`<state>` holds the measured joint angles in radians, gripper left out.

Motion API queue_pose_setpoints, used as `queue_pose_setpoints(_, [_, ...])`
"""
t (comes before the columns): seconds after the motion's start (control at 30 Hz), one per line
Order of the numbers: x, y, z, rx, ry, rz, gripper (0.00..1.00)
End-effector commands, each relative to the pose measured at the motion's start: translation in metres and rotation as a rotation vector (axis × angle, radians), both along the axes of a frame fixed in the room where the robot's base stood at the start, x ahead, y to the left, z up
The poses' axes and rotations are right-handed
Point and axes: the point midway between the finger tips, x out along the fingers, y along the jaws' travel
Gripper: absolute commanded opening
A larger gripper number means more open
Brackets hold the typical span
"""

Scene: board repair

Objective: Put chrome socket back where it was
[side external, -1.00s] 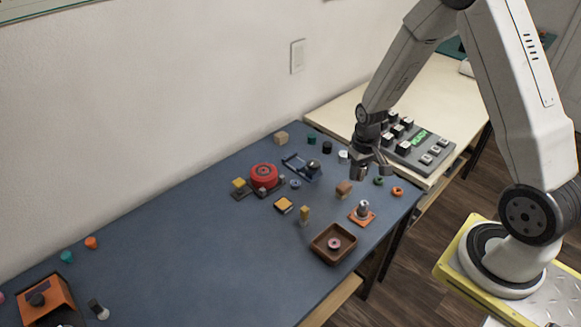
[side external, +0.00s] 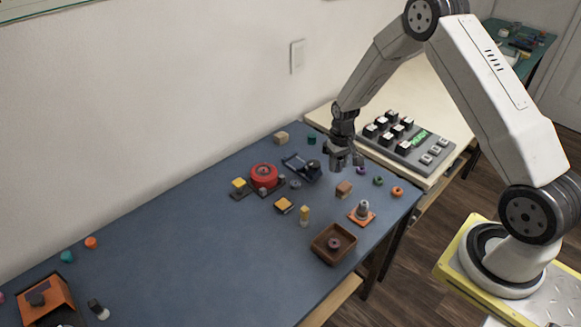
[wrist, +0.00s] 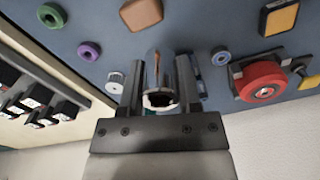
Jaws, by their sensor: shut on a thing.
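The chrome socket (wrist: 160,97) is a short shiny hollow cylinder in the wrist view, between my two fingers, its open end toward the camera. My gripper (wrist: 160,66) is shut on it. In the side view my gripper (side external: 342,160) hangs above the far right part of the blue mat, just right of a dark blue fixture (side external: 299,165). The socket itself is hard to make out there. In the wrist view the fixture is mostly hidden behind the right finger.
A red round part (side external: 264,176), a wooden block (side external: 343,189) and coloured rings, including a purple one (side external: 361,170), lie around. An orange base (side external: 361,216) with a silver peg and a brown tray (side external: 325,255) stand nearer. A key panel (side external: 404,145) is behind. The mat's left middle is clear.

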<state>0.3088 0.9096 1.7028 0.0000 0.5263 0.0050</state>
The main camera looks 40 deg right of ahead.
Motion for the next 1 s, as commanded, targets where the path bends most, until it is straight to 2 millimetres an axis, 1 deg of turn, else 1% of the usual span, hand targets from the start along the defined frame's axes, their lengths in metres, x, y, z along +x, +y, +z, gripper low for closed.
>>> queue_pose_setpoints(0.03, [0.006,-0.001,-0.004,0.0,0.0,0.0,0.0])
queue_pose_setpoints(0.3, [0.027,-0.007,-0.033,0.0,0.001,0.0,0.0])
queue_pose_setpoints(0.5, [0.041,-0.01,-0.049,0.0,0.001,0.0,0.0])
queue_pose_setpoints(0.7, [0.046,-0.012,-0.054,0.0,0.0,0.0,0.0])
queue_pose_setpoints(0.87, [0.047,-0.012,-0.055,0.0,0.0,0.0,0.0])
queue_pose_setpoints(1.0, [0.049,-0.013,-0.059,0.0,0.0,0.0,0.0])
